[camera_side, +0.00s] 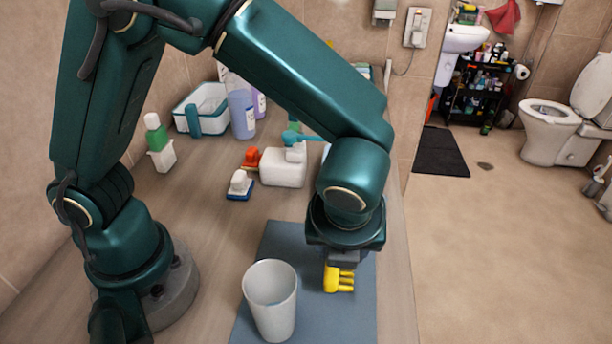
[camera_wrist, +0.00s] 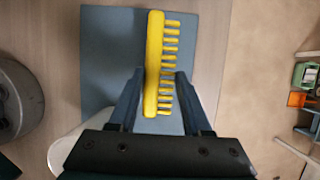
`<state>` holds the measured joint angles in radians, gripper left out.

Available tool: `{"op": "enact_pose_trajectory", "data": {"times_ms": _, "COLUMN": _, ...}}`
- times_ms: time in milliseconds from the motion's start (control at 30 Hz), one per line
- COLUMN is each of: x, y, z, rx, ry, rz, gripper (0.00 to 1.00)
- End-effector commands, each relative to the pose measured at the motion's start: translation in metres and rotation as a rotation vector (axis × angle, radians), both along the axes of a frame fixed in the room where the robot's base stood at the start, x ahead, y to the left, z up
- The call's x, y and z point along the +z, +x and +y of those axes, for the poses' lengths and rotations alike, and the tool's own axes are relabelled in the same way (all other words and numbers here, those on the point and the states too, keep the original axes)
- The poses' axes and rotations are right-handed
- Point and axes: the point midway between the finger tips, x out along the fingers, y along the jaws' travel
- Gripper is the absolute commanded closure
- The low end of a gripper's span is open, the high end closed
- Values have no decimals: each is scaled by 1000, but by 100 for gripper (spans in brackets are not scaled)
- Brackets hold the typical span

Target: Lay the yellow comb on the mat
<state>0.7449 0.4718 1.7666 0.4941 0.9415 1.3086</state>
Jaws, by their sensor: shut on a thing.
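The yellow comb (camera_side: 339,281) is between the fingers of my gripper (camera_side: 342,258), over the blue-grey mat (camera_side: 345,322) in the side view. In the wrist view the comb (camera_wrist: 154,62) runs up the picture with its teeth to the right, and the mat (camera_wrist: 105,50) lies behind it. My gripper (camera_wrist: 158,74) has one finger on each side of the comb, shut on it. I cannot tell whether the comb touches the mat.
A white cup (camera_side: 271,300) stands left of the comb, at the mat. Behind are a white soap dispenser (camera_side: 284,168), a small brush (camera_side: 240,185), bottles (camera_side: 241,113) and a basket (camera_side: 201,106). The cart's edge is close on the right.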

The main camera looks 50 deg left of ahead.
Motion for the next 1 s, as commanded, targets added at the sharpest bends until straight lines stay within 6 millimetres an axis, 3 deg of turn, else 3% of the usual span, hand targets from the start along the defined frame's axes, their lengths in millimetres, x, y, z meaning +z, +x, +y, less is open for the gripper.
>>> {"op": "enact_pose_trajectory", "data": {"times_ms": 333, "x": -38, "y": -1, "z": -2, "rx": -1, "ry": 3, "rz": 2, "gripper": 100}}
{"op": "enact_pose_trajectory", "data": {"times_ms": 767, "x": -45, "y": 0, "z": -2, "rx": -1, "ry": 0, "rz": 1, "gripper": 100}}
{"op": "enact_pose_trajectory", "data": {"times_ms": 800, "x": -45, "y": 0, "z": -2, "rx": 0, "ry": -1, "rz": 1, "gripper": 44}}
{"op": "enact_pose_trajectory", "data": {"times_ms": 833, "x": -45, "y": 0, "z": -2, "rx": 0, "ry": -1, "rz": 1, "gripper": 32}}
{"op": "enact_pose_trajectory", "data": {"times_ms": 867, "x": -45, "y": 0, "z": -2, "rx": 0, "ry": -1, "rz": 1, "gripper": 21}}
{"op": "enact_pose_trajectory", "data": {"times_ms": 1000, "x": -44, "y": 0, "z": -2, "rx": 0, "ry": -1, "rz": 0, "gripper": 21}}
